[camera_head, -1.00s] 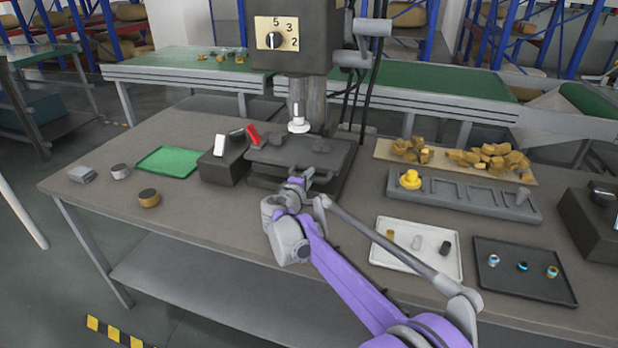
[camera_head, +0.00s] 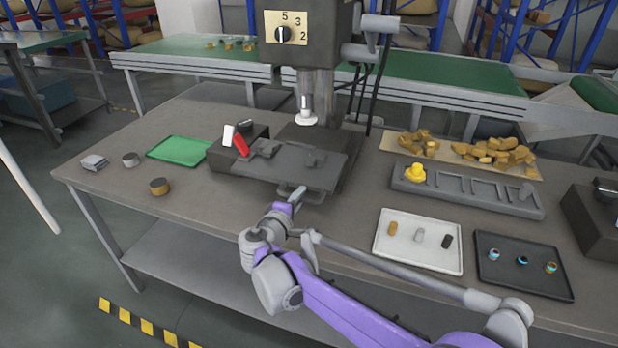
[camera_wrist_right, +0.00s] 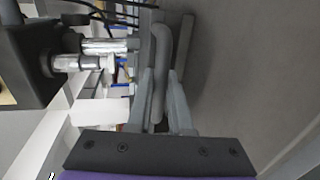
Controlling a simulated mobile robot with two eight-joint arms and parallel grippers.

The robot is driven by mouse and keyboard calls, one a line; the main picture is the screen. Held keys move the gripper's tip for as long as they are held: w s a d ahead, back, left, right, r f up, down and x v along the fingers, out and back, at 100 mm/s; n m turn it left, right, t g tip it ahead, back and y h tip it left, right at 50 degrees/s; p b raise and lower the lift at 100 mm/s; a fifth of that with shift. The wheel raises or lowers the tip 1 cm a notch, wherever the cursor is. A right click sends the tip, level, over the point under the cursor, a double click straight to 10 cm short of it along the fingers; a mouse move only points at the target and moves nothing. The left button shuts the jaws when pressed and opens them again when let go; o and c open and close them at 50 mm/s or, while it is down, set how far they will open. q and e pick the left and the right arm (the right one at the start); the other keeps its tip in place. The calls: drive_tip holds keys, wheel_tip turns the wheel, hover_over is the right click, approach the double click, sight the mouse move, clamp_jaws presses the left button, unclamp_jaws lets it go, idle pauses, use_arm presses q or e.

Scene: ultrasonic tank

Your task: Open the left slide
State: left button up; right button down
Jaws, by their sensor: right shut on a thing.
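A dark grey slide plate (camera_head: 322,176) sits at the foot of the machine column and sticks out over the table's front part. A pale handle (camera_head: 296,192) is at its front edge. My right gripper (camera_head: 292,198) is at this handle, and its fingers are shut on it. In the right wrist view the handle (camera_wrist_right: 159,65) is a grey bar passing between the two fingers of the gripper (camera_wrist_right: 163,95). My left gripper is in neither view.
The machine head (camera_head: 315,35) with a dial hangs above the slide. A slotted rack (camera_head: 465,192), white tray (camera_head: 418,262) and black tray (camera_head: 525,285) are to the right.

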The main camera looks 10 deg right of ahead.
drive_tip(key=f+v, duration=0.1)
drive_tip(key=v, duration=0.5)
drive_tip(key=shift+s+a+p, duration=0.25)
drive_tip(key=shift+s+p, duration=0.1)
drive_tip(key=shift+p, duration=0.1)
drive_tip(key=shift+f, duration=0.1)
drive_tip(key=c, duration=0.8)
unclamp_jaws()
drive_tip(key=shift+w, duration=0.1)
drive_tip(key=shift+c, duration=0.2)
drive_tip(key=p+v, duration=0.1)
drive_tip(key=v, duration=1)
